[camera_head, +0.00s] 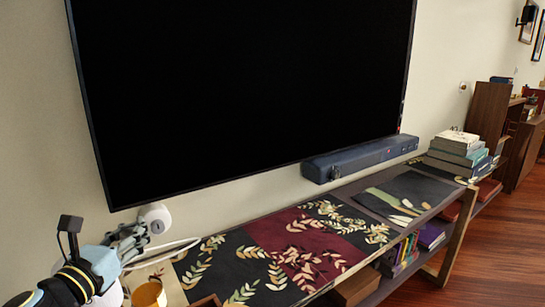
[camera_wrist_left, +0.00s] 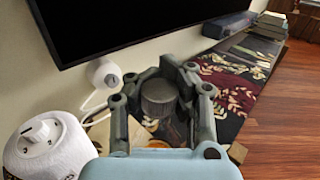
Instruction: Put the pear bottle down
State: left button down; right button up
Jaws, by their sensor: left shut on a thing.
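My left gripper (camera_head: 138,232) is at the lower left in the head view, close to the wall below the big screen. In the left wrist view its fingers (camera_wrist_left: 166,80) are closed around a grey, ridged, round-topped thing, which I take to be the pear bottle (camera_wrist_left: 158,98). Only its top shows clearly; its lower part is hidden, so I cannot tell whether it touches the shelf. In the head view the bottle cannot be made out behind the fingers. My right gripper is not in view.
A patterned runner (camera_head: 270,250) covers the long shelf. A yellow-orange cup (camera_head: 150,294) stands near the gripper. A white round device (camera_head: 155,217) with a cable is by the wall, and a white knobbed appliance (camera_wrist_left: 45,150) stands left. A soundbar (camera_head: 360,158) and books (camera_head: 458,150) lie farther right.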

aim_at(132, 271)
pick_arm(q)
jog(key=shift+m+h, duration=0.4)
jog(key=shift+h, duration=0.2)
jog(key=s+b, duration=0.1)
jog(key=s+f+b, duration=0.1)
jog(key=s+b, duration=0.1)
jog(key=s, duration=0.1)
jog(key=shift+s+f+b, duration=0.1)
jog(key=shift+f+b, duration=0.2)
jog(key=shift+b, duration=0.05)
jog(key=s+d+r+m+g+h+b, duration=0.1)
jog(key=s+d+r+m+h+b, duration=0.1)
jog(key=s+d+r+b, duration=0.3)
jog(key=s+d+r+h, duration=0.1)
jog(key=s+r, duration=0.2)
jog(key=s, duration=0.1)
jog(key=shift+s+d+m+g+h, duration=0.15)
jog(key=shift+d+m+g+h, duration=0.15)
jog(key=shift+g+h, duration=0.1)
